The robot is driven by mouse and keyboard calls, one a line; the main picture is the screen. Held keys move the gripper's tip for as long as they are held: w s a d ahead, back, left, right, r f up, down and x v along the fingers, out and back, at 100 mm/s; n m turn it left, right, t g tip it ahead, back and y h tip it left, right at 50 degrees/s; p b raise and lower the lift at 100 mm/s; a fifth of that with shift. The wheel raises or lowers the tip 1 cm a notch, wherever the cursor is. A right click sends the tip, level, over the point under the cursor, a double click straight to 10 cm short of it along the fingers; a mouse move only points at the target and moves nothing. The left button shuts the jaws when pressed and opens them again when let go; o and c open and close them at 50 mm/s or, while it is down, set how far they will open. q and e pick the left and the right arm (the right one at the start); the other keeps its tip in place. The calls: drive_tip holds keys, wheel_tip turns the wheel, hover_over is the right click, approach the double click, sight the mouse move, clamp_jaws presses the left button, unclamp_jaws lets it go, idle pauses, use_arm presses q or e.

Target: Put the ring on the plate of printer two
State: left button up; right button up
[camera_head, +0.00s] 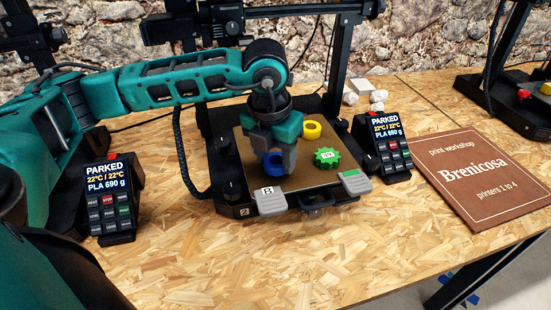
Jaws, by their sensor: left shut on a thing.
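My left gripper (275,160) reaches down over the tan plate (305,183) of the printer marked 2. Its fingers are shut on a blue ring (273,165), which they partly hide. The blue ring is at the left part of the plate, low over it or touching it; I cannot tell which. A yellow ring (311,130) lies at the back of the plate, and a green gear-shaped piece (326,158) with a white label lies in front of it. My right gripper is not in view.
Grey clips (270,203) sit at the plate's front edge. Control boxes reading PARKED stand left (110,205) and right (388,155) of the printer. A brown Brenicosa sign (485,180) lies at the right. Pale lumps (377,97) lie behind. The table front (260,260) is clear.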

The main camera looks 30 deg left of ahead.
sight(271, 167)
use_arm(q)
drive_tip(key=shift+f, duration=0.4)
drive_tip(key=shift+f, duration=0.1)
drive_tip(key=shift+f, duration=0.15)
drive_tip(key=o, duration=1)
drive_tip(key=r, duration=0.4)
drive_tip(key=s+r+p, duration=0.1)
drive_tip(key=r, duration=0.7)
drive_tip(key=shift+s+r, duration=0.2)
drive_tip(key=shift+s, duration=0.2)
drive_tip(key=shift+d, duration=0.1)
